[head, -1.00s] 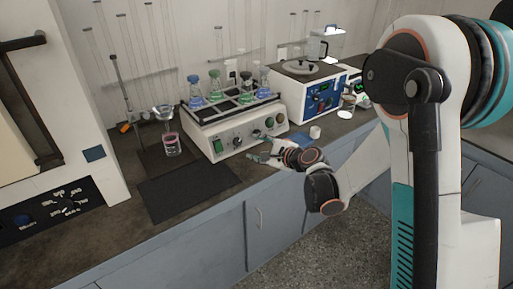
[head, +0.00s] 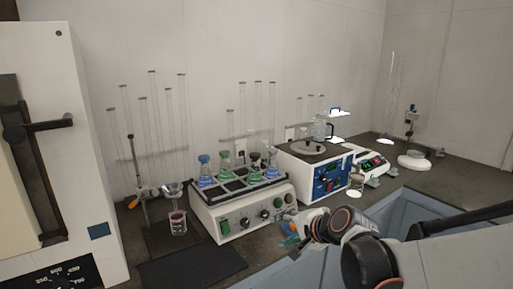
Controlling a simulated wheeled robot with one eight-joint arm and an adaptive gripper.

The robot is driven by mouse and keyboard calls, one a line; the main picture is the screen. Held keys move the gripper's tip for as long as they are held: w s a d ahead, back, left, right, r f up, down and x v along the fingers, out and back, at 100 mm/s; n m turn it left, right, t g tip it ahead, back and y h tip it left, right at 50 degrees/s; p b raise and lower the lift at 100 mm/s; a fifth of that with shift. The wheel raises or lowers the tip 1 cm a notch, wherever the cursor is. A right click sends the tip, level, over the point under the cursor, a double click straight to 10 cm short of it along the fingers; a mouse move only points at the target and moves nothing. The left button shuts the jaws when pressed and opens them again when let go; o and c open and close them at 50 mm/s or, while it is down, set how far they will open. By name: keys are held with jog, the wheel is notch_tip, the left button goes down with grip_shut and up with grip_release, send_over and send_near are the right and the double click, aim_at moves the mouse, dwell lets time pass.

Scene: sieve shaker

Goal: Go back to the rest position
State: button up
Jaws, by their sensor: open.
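My gripper (head: 288,240) is in the head view at the front edge of the bench, in front of the shaker with the flasks. It is small and partly hidden by my wrist, and I see nothing held in it. My arm reaches in from the lower right. The shaker (head: 240,225) is a white box with a green switch and knobs, and several stoppered flasks stand in its rack. A white and blue machine (head: 331,178) with a round lid stands to its right.
A beaker with pink liquid (head: 178,222) stands under a funnel on a stand (head: 144,205). A dark mat (head: 190,266) lies at the front. A balance (head: 371,165) and another stand (head: 411,140) are at the right. A white oven (head: 75,150) borders the left.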

jog(key=s+d+n+g+h, duration=0.1)
jog(key=s+d+n+h, duration=0.2)
jog(key=s, duration=0.9)
jog(key=s+d+r+n+g+h, duration=0.1)
jog(key=s+d+n+h, duration=0.1)
jog(key=s+d+n, duration=0.5)
jog(key=s+d, duration=0.1)
jog(key=s, duration=0.5)
jog(key=shift+d+r+n+h, duration=0.3)
jog(key=shift+d+n+h, duration=0.1)
